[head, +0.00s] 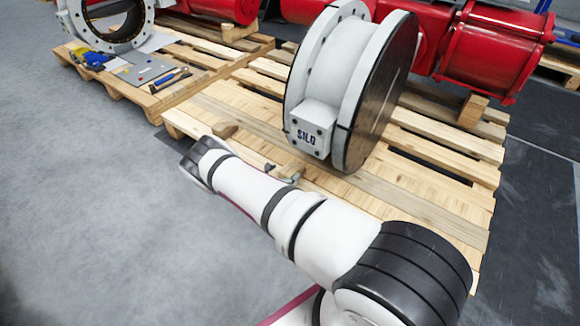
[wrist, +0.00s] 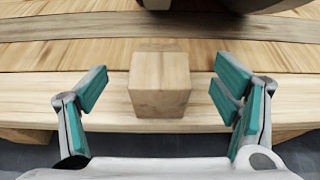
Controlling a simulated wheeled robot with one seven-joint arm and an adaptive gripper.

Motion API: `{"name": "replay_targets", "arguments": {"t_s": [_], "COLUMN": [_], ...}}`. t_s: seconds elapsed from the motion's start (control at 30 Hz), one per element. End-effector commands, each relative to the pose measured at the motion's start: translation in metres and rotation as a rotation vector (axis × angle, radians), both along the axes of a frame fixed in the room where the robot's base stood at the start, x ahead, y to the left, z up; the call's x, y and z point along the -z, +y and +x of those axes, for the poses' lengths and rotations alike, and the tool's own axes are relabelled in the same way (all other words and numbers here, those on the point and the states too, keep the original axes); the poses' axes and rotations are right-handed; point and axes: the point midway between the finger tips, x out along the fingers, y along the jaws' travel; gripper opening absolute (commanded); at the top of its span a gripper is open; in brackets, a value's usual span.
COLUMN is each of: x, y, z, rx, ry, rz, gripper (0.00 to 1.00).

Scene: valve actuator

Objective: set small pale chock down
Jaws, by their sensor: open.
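The small pale chock (wrist: 159,84) is a plain wooden block in the middle of the wrist view. It appears to rest on the front plank of the pallet (wrist: 45,107), close to its edge. My gripper (wrist: 160,88) is open, with one teal-padded finger on each side of the chock. A clear gap shows between each finger and the block. In the head view my arm covers most of the gripper; only small parts near the pallet edge show past it.
A large white valve with a dark disc (head: 375,90) stands on the pallet (head: 430,185) just beyond. Another wooden block (head: 224,130) sits near the pallet's left corner. A second pallet with tools (head: 150,75) is at upper left. Grey floor (head: 80,200) is clear at left.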

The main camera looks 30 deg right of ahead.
Motion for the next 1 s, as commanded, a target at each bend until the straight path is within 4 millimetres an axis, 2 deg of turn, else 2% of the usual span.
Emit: {"name": "replay_targets", "arguments": {"t_s": [0.03, 0.2, 0.37, 0.47, 0.57, 0.77, 1.0], "x": [-0.007, -0.015, -0.021, -0.037, -0.072, -0.172, -0.283], "y": [0.010, 0.032, 0.040, 0.042, 0.042, 0.041, 0.045], "z": [-0.002, -0.010, -0.014, -0.010, -0.003, -0.001, -0.027], "rx": [-0.002, -0.002, 0.004, 0.035, 0.108, 0.327, 0.587], "ry": [0.000, 0.000, -0.004, -0.033, -0.093, -0.256, -0.426], "rz": [0.000, 0.001, 0.001, 0.010, 0.033, 0.105, 0.211], "gripper": [0.82, 0.82, 0.82, 0.82, 0.82, 0.82, 0.82]}}
